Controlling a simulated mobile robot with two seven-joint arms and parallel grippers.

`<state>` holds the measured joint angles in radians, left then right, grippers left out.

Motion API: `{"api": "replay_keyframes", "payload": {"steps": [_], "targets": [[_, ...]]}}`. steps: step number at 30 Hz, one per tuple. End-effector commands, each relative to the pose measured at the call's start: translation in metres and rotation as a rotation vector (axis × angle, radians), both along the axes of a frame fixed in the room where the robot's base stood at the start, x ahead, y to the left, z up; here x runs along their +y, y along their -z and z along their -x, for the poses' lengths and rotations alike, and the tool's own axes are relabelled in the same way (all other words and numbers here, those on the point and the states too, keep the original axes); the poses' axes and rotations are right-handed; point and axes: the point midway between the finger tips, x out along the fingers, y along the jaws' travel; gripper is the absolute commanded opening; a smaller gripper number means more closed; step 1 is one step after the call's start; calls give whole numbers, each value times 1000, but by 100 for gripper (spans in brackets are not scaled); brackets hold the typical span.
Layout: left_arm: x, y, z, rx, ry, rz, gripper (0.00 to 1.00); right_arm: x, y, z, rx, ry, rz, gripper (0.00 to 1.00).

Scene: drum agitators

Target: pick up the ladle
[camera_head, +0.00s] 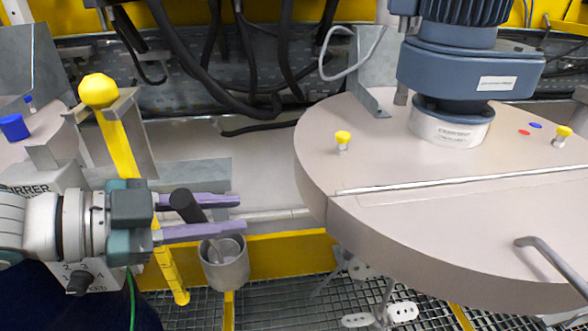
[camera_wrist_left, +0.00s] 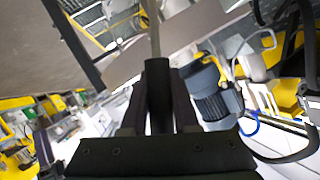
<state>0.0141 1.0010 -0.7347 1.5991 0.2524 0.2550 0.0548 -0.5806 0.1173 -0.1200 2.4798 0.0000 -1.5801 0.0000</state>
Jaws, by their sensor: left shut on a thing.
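The ladle has a black handle (camera_head: 186,205) and a metal cup (camera_head: 225,265). My left gripper (camera_head: 238,214), with purple fingers, reaches in from the left and is shut on the handle. The cup hangs below the fingers, to the right of the handle. In the left wrist view the black handle (camera_wrist_left: 158,90) stands between the two dark fingers, with a thin metal shaft running up from it. My right gripper is not in view.
A large round drum lid (camera_head: 430,215) with a blue motor (camera_head: 460,70) stands to the right. A yellow post with a ball top (camera_head: 98,90) stands behind my left gripper. Yellow rails and a metal grating (camera_head: 280,305) lie below. Black cables hang at the back.

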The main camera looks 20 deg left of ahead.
Motion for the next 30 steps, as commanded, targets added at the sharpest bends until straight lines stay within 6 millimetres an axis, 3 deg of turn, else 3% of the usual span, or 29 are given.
{"api": "replay_keyframes", "payload": {"steps": [14,30], "targets": [[0,-8,0,-3,1,0,0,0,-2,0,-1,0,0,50],[0,-82,0,-2,1,-2,0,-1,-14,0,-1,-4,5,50]]}}
